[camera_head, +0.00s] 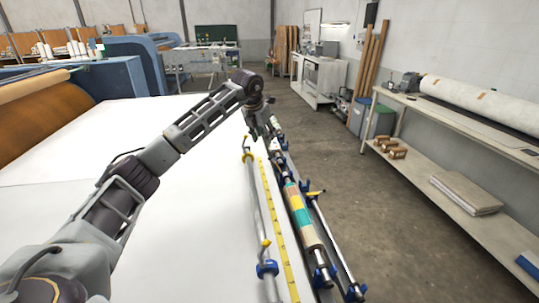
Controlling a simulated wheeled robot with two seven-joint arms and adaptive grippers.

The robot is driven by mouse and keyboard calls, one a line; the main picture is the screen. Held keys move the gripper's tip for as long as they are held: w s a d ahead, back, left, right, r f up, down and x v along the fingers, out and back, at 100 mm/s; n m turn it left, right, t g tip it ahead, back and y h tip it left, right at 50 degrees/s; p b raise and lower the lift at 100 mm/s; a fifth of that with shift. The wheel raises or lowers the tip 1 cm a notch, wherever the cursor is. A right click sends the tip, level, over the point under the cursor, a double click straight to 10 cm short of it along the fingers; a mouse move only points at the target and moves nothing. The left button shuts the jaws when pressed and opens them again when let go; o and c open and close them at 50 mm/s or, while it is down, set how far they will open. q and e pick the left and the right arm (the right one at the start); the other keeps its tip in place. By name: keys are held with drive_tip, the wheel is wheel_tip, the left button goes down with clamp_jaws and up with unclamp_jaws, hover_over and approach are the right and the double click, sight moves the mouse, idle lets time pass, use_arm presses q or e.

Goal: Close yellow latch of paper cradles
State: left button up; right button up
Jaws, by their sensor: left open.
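Blue paper cradles with yellow latches run along the right edge of the white press table. A near yellow latch (265,246) stands up from a blue cradle (267,269) on the left rail. A farther yellow latch (247,155) is on the same rail. Another yellow latch (316,193) sticks out to the right on the outer rail. A roller with coloured paper (300,214) lies between the rails. My left gripper (268,134) points down over the far part of the rails, open; its fingers are small and partly blend with the cradles behind. My right gripper is not in view.
The white press table (60,225) fills the left. A shelf bench (450,118) with a large white roll (480,105) stands at the right. The floor (350,180) between the rails and bench is clear. Bins and a white cabinet (318,75) stand at the back.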

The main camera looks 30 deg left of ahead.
sight(270, 158)
use_arm(q)
drive_tip(key=p+x, duration=0.1)
drive_tip(key=x, duration=1)
drive_tip(key=shift+w+f, duration=0.55)
drive_tip(key=shift+f, duration=0.35)
drive_tip(key=shift+w+a+f, duration=0.1)
drive_tip(key=shift+f, duration=0.2)
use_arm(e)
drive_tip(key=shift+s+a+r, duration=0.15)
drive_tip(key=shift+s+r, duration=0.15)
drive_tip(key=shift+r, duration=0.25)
